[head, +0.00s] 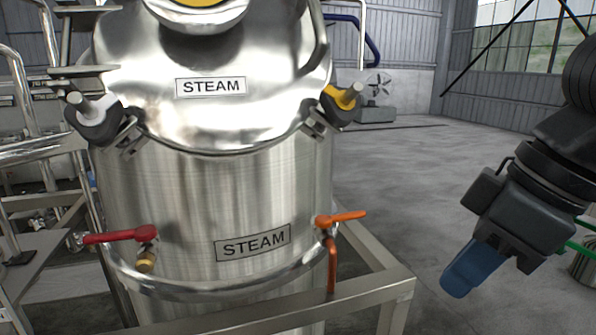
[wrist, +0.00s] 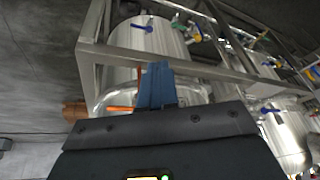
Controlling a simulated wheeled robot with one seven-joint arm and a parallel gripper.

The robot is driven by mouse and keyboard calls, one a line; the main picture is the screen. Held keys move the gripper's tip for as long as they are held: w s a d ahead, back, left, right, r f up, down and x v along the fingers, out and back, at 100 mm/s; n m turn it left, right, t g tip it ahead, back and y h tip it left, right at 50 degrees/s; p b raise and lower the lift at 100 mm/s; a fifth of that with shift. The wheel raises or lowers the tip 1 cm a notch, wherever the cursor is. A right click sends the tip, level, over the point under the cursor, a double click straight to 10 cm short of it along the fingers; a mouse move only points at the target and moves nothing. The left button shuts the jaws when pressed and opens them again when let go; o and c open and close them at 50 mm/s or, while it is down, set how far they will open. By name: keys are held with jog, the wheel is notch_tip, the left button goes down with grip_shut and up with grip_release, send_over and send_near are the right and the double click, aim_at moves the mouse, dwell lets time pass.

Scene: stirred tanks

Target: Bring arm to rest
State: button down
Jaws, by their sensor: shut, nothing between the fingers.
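My gripper (head: 461,279) is at the right of the head view, pointing down and to the left, with blue fingers closed together and nothing held. It is to the right of the steel tank (head: 220,200), apart from it. In the wrist view the shut blue fingers (wrist: 157,85) stand in front of the tank and its frame. The dark arm above the gripper is mine.
The tank has a red-handled valve (head: 120,236) at left and an orange-handled valve (head: 342,218) at right. A steel frame (head: 372,296) surrounds its base. Open grey floor (head: 420,180) lies right of the tank. A fan unit (head: 376,104) stands farther back.

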jog(key=w+a+r+m+t+y, duration=0.2)
jog(key=a+t+y, duration=0.25)
jog(key=a, duration=0.25)
jog(key=w+a+r+m+t+y, duration=0.2)
jog(key=a+m+t+y, duration=0.1)
jog(key=a+y, duration=0.35)
jog(key=s+d+f+m+t+h, duration=0.4)
jog(key=s+d+f+m+h, duration=0.15)
jog(key=f, duration=0.45)
jog(key=s+d+f+m+t+h, duration=0.35)
jog(key=s+f+m+h, duration=0.3)
jog(key=f, duration=0.35)
jog(key=s+d+f+n+g+h, duration=0.1)
jog(key=s+d+f+n, duration=0.1)
jog(key=s, duration=0.9)
jog(key=s+d+f+n+g+h, duration=0.1)
jog(key=s+d+n, duration=0.4)
jog(key=s, duration=0.6)
jog(key=shift+d+f+h, duration=0.3)
jog(key=shift+d+f, duration=0.15)
jog(key=shift+d, duration=0.6)
jog(key=shift+a, duration=0.1)
